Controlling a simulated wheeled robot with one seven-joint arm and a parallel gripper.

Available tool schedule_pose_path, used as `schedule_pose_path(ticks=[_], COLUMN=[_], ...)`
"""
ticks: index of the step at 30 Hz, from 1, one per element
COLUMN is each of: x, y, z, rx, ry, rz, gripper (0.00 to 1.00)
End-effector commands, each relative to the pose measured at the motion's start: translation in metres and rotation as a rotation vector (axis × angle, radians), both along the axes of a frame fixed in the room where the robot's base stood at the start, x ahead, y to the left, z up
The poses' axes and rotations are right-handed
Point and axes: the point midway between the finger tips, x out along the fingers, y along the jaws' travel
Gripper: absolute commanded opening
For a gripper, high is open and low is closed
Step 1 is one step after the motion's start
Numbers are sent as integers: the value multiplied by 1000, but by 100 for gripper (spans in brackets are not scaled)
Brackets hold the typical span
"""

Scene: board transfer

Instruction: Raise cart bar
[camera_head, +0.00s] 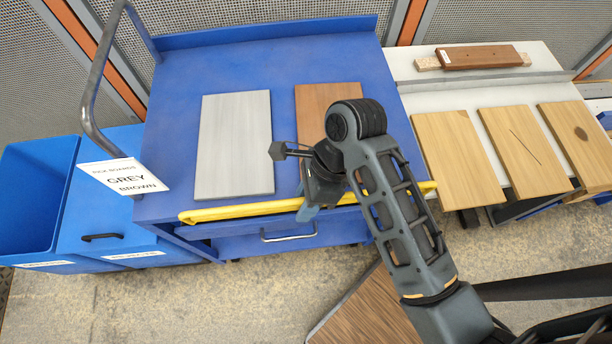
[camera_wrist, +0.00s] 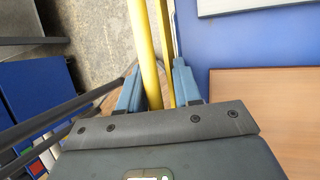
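The blue cart (camera_head: 290,65) stands in the middle of the head view. Its yellow bar (camera_head: 240,208) runs along the cart's front edge, level with or just below the top. My gripper (camera_head: 308,213) is at the middle of this bar, pointing down. In the wrist view the bar (camera_wrist: 146,50) passes between the two blue fingers (camera_wrist: 158,85) of my gripper, with a thinner yellow strip beside it. The fingers stand apart, with some gap on the right of the bar. Whether the left finger touches it I cannot tell.
A grey board (camera_head: 235,145) and a brown board (camera_head: 313,105) lie on the cart. Blue bins (camera_head: 35,190) stand at the left, with a sign (camera_head: 125,176) above. Several wooden boards (camera_head: 458,155) lie on the white table (camera_head: 410,68) at the right. A curved metal handle (camera_head: 92,85) rises at the cart's left.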

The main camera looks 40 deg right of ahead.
Motion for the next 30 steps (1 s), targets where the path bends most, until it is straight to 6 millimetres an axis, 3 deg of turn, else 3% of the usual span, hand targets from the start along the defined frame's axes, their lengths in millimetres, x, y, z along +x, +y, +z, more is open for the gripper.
schedule_pose_path(ticks=[14,20,24,30], x=[3,1,-1,-5], y=[-4,-14,-25,-36], z=[3,22,51,45], rx=[-7,-8,-6,-5], ry=[-9,-10,-9,-3], rz=[-5,-5,0,3], gripper=[40,40,40,40])
